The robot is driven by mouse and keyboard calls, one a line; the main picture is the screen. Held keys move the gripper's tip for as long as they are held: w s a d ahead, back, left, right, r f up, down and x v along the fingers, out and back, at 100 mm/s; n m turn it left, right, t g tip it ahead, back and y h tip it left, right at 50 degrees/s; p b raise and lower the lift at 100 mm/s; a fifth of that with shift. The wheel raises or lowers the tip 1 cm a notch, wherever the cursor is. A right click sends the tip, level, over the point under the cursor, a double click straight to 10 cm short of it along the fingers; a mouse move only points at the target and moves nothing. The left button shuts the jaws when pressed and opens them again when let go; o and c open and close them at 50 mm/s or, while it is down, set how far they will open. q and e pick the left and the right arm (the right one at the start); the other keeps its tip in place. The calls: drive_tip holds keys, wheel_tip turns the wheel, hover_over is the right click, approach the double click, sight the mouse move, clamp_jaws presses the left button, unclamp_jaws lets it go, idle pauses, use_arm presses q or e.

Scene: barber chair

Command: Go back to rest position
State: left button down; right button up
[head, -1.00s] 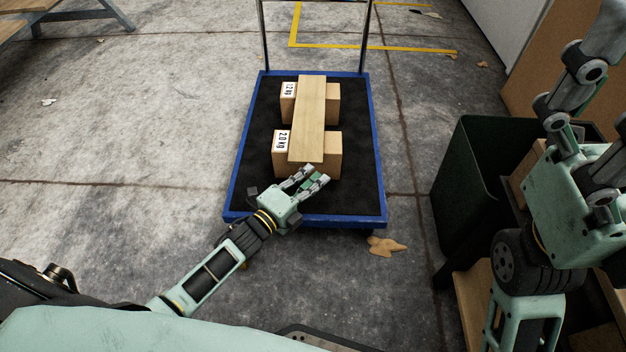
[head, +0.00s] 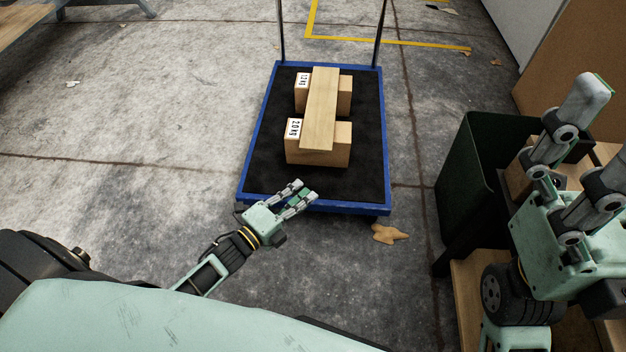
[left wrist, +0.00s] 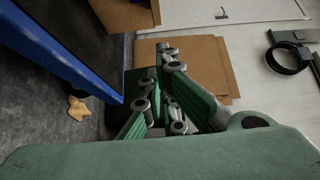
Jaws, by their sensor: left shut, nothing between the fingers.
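My left gripper (head: 303,193) is at the near edge of the blue-rimmed cart in the head view. It is shut with nothing in it, apart from the boxes. In the left wrist view its fingers (left wrist: 166,70) point away from the camera with no object between them.
A dark green bin (head: 460,160) stands at right. A brown scrap (head: 390,234) lies on the floor.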

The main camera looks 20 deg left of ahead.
use_arm(q)
drive_tip(key=shift+v, duration=1.05)
